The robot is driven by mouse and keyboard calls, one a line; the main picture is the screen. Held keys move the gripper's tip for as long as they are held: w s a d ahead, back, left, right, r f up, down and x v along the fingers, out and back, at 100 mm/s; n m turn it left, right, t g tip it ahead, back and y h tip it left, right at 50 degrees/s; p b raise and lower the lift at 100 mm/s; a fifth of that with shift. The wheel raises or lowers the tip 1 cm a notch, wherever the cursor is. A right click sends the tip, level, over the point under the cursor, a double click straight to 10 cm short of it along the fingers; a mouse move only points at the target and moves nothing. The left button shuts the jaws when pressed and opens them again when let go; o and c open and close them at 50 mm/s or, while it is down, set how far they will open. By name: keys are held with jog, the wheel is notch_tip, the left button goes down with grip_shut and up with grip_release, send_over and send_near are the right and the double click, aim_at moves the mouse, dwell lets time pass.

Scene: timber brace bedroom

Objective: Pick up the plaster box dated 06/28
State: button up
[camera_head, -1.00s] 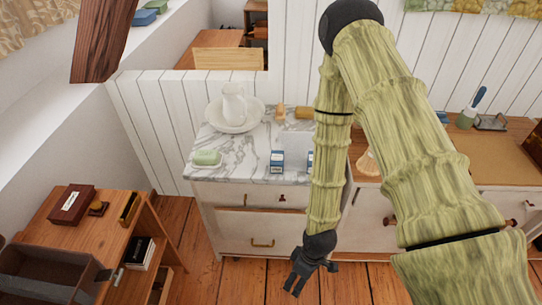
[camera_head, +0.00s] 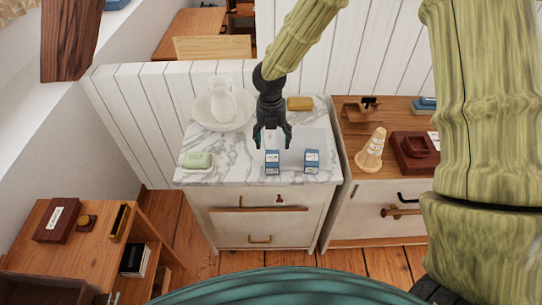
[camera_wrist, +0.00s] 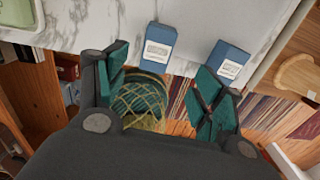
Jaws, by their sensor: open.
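Two small blue and white boxes stand near the front edge of a marble-topped washstand (camera_head: 230,172). The left box (camera_head: 272,163) and the right box (camera_head: 312,161) look alike, and the print on their labels is too small to read. My gripper (camera_head: 272,141) is open and empty, pointing down just above and behind the left box in the head view. In the wrist view my gripper (camera_wrist: 168,88) has its fingers spread, with the left box (camera_wrist: 160,43) between and beyond them and the right box (camera_wrist: 229,61) beyond the right finger.
A green soap dish (camera_head: 198,160) sits left of the boxes. A white pitcher in a basin (camera_head: 222,105) stands behind. A yellow-brown block (camera_head: 300,103) lies at the back. A wooden cabinet with a cone-shaped item (camera_head: 370,148) adjoins on the right.

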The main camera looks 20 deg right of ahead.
aim_at(272, 159)
notch_tip(272, 159, down, 5)
jog(key=shift+w+r+p, duration=0.1)
jog(key=shift+p, duration=0.55)
jog(key=shift+s+f+p, duration=0.2)
jog(key=shift+f+p, duration=0.3)
jog(key=shift+f, duration=0.35)
jog(key=shift+f+p, duration=0.7)
jog(key=shift+f, duration=1.3)
jog(key=shift+a, duration=0.1)
jog(key=c, duration=1.1)
